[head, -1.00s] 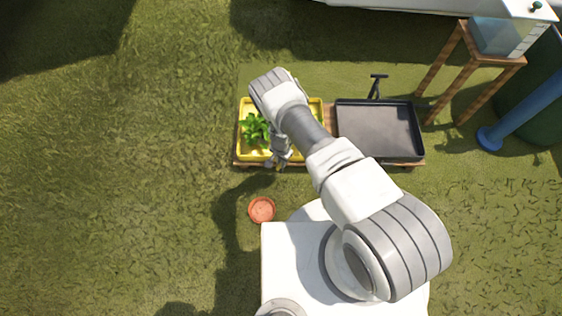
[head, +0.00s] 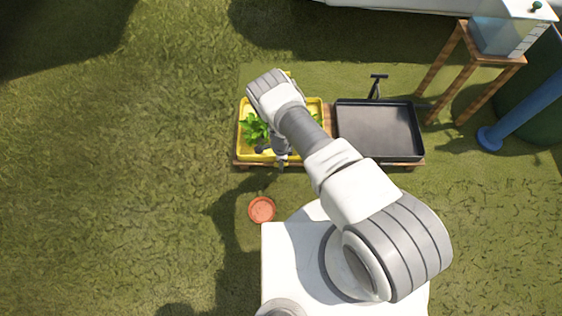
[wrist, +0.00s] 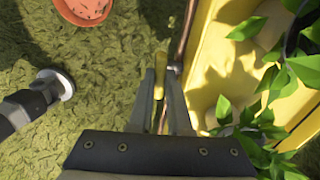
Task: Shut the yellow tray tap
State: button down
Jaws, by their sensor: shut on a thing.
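The yellow tray (head: 252,153) sits at the left of a low wooden stand and holds leafy green plants (head: 254,127). In the wrist view the yellow tray (wrist: 208,92) fills the right side. My gripper (head: 282,163) is at the tray's front edge, pointing down. In the wrist view my gripper (wrist: 163,88) is shut on a narrow yellow tap lever (wrist: 160,64), which shows between the fingers just outside the tray wall. A small grey metal part beside it looks like the tap body. The tap cannot be made out in the head view.
A black tray (head: 378,130) stands on the stand's right half, with a black tap or handle (head: 376,86) behind it. A terracotta pot (head: 262,210) is on the grass in front. A wooden stool (head: 472,75) with a clear tank is at upper right. The grass at left is clear.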

jog(key=shift+m, duration=0.6)
jog(key=c, duration=0.9)
grip_release()
jog(key=shift+o, duration=0.2)
jog(key=shift+r, duration=0.15)
notch_tip(320, 180, up, 17)
jog(key=p, duration=0.6)
jog(key=shift+p, duration=0.4)
jog(key=shift+r, duration=0.1)
